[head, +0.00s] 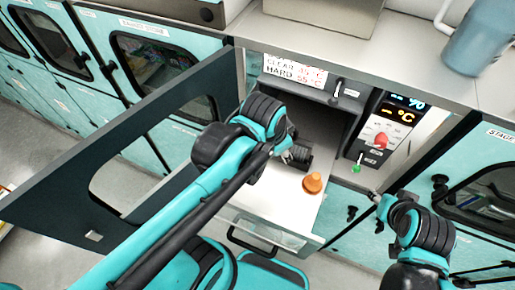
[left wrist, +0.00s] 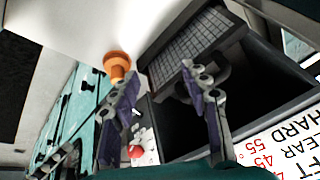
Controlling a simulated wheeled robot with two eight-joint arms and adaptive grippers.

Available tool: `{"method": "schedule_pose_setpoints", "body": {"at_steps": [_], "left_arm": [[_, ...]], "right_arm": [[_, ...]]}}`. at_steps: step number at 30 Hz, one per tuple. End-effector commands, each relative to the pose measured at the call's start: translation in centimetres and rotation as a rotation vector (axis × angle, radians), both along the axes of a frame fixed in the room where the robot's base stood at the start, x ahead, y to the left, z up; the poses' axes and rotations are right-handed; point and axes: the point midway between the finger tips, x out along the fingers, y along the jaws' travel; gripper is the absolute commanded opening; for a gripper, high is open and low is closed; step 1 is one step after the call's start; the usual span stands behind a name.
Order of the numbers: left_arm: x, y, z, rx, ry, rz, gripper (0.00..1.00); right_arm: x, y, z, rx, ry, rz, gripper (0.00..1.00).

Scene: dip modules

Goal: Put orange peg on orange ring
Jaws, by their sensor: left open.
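One orange peg-like piece (head: 313,183), with a wider part and a narrower part, stands on the white surface of the pulled-out drawer (head: 275,205). It also shows in the left wrist view (left wrist: 117,66), by the tip of one finger. I cannot make out a separate orange ring.
A dark door (head: 130,150) stands open on the left, close to my left arm. Behind the drawer is a dark compartment (head: 325,120). A control panel (head: 400,110) with a red knob (head: 381,140) and a green knob (head: 355,168) is at the right. A blue mug (head: 480,38) stands on the counter.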

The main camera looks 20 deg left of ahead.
Motion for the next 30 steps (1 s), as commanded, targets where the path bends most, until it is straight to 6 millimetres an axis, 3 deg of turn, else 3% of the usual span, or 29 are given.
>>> {"method": "schedule_pose_setpoints", "body": {"at_steps": [3,9,22,30], "left_arm": [[-1.5,3.3,-0.8,-0.104,-0.105,0.281,0.46],[-2.5,5.8,-1.4,-0.219,-0.207,0.53,0.46],[-2.6,6.1,-1.2,-0.236,-0.219,0.561,0.46],[-2.6,6.1,2.4,-0.235,-0.219,0.56,0.46]], "right_arm": [[0.0,0.0,0.0,0.0,0.0,0.0,0.4],[0.0,0.0,0.0,0.0,0.0,0.0,0.4],[0.0,0.0,0.3,0.0,0.0,0.0,0.4],[0.0,0.0,3.9,0.0,0.0,0.0,0.4]]}}
